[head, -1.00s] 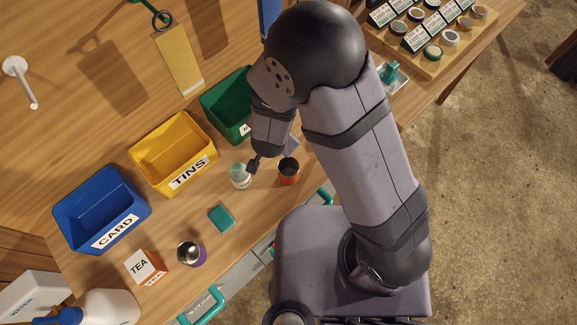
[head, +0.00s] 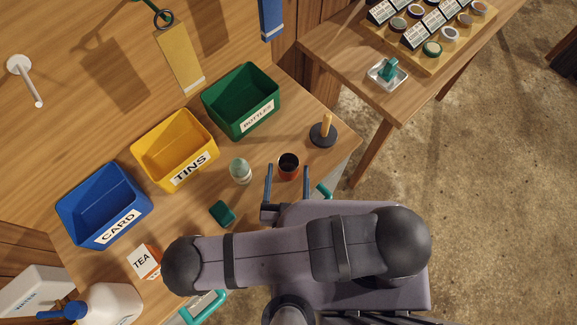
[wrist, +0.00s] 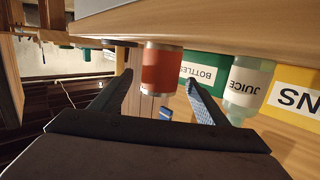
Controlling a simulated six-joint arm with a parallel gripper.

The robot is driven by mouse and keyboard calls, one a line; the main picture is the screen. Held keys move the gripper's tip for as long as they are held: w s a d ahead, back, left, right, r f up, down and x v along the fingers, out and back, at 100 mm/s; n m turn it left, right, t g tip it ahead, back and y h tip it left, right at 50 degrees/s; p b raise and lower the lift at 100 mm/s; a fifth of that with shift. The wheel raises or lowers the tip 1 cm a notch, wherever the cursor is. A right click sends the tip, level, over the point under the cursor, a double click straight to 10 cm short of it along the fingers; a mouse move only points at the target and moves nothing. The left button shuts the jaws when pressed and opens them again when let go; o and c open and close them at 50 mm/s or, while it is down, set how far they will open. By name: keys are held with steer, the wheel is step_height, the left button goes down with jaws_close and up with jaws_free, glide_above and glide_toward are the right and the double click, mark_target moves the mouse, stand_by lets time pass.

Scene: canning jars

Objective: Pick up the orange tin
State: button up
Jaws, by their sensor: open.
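The orange tin (head: 288,172) stands upright and open-topped on the workbench near its front edge, right of the clear bottle. My gripper (head: 288,168) comes from the front edge with its two fingers spread apart, one on each side of the tin as seen from above. In the wrist view, which is upside down, the orange tin (wrist: 162,68) shows ahead, between the two open fingertips (wrist: 160,78). I see no finger touching it. My gripper is open and empty.
The bottle (head: 240,171) stands close left of the tin; a black-based tool with a wooden handle (head: 323,134) stands to its right. A teal block (head: 222,213) lies left. Blue (head: 75,208), yellow (head: 165,147) and green (head: 240,100) bins line the back.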

mark_target(289, 155)
steer(key=shift+s+f+n, duration=0.15)
steer(key=shift+f+n, duration=0.15)
steer(key=shift+f, duration=0.05)
steer(key=shift+w+f, duration=0.15)
steer(key=shift+w, duration=0.95)
steer(key=shift+w+d+f+b, duration=0.1)
steer(key=shift+w+f+b, duration=0.1)
steer(key=shift+w, duration=0.65)
steer(key=shift+w+f+b, duration=0.15)
steer(key=shift+w, duration=0.65)
steer(key=shift+w+f, duration=0.1)
steer(key=shift+w, duration=0.8)
steer(key=c, duration=1.1)
